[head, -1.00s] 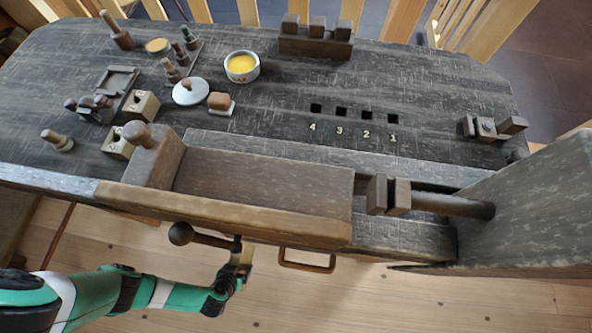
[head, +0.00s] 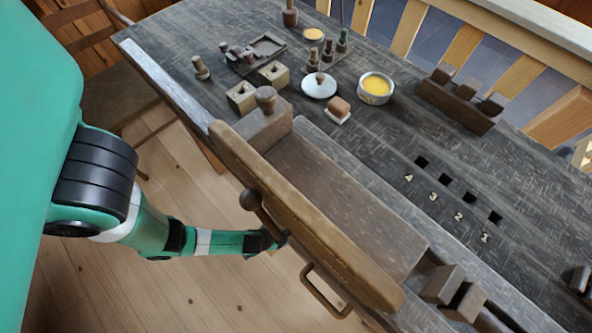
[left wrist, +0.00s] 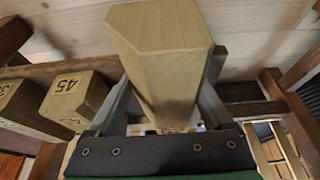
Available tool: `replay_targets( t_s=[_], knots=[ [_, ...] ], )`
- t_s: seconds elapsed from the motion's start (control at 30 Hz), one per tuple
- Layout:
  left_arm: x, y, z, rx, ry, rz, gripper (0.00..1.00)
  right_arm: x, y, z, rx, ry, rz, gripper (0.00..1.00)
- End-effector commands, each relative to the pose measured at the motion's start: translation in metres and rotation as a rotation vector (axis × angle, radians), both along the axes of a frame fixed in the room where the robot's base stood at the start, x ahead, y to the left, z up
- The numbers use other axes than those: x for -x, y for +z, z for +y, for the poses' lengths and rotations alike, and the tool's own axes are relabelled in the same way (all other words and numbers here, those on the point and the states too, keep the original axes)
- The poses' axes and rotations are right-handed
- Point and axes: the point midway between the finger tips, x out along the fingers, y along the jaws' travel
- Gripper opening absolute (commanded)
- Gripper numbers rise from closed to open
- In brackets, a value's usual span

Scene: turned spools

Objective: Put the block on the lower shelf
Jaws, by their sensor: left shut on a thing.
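The block (left wrist: 165,50) is pale wood with angled faces. In the left wrist view it is between the fingers of my left gripper (left wrist: 165,90), which is shut on it. In the head view my left gripper (head: 282,240) is low at the bench's front side, beside the vise jaw. Its fingertips and the block are hidden there. Two similar pale blocks, one marked 45 (left wrist: 72,98) and one marked 30 (left wrist: 22,105), sit to the left in the left wrist view. I cannot tell which surface is the lower shelf. My right gripper is not in view.
The vise's long front jaw (head: 300,215), a round-knobbed lever (head: 251,200) and a metal loop handle (head: 325,292) lie close to my left gripper. Wooden beams (left wrist: 245,92) cross near the held block. Open floor (head: 205,290) lies in front of the bench.

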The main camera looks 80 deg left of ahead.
Motion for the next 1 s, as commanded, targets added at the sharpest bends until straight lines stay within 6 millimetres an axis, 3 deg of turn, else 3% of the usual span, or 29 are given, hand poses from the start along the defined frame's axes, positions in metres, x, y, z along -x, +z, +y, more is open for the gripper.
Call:
replay_targets(
  t_s=[0.03, 0.17, 0.43, 0.63, 0.7, 1.0],
  knots=[
    [-0.013, -0.002, 0.008, 0.000, 0.014, -0.006, 0.08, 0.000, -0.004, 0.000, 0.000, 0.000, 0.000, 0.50],
    [-0.035, -0.002, 0.023, 0.000, 0.007, -0.003, 0.08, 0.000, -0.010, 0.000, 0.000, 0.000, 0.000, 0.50],
    [-0.047, -0.001, 0.031, -0.001, 0.000, -0.001, 0.08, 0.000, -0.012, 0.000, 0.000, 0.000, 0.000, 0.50],
    [-0.080, -0.003, 0.053, -0.001, 0.002, -0.003, 0.08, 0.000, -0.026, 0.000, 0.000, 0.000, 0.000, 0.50],
    [-0.076, -0.018, 0.050, -0.001, -0.002, 0.003, 0.08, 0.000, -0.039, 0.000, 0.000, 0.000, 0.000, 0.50],
    [-0.076, -0.016, 0.050, -0.001, -0.004, 0.002, 0.08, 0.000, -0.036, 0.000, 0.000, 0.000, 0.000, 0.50]
  ],
)
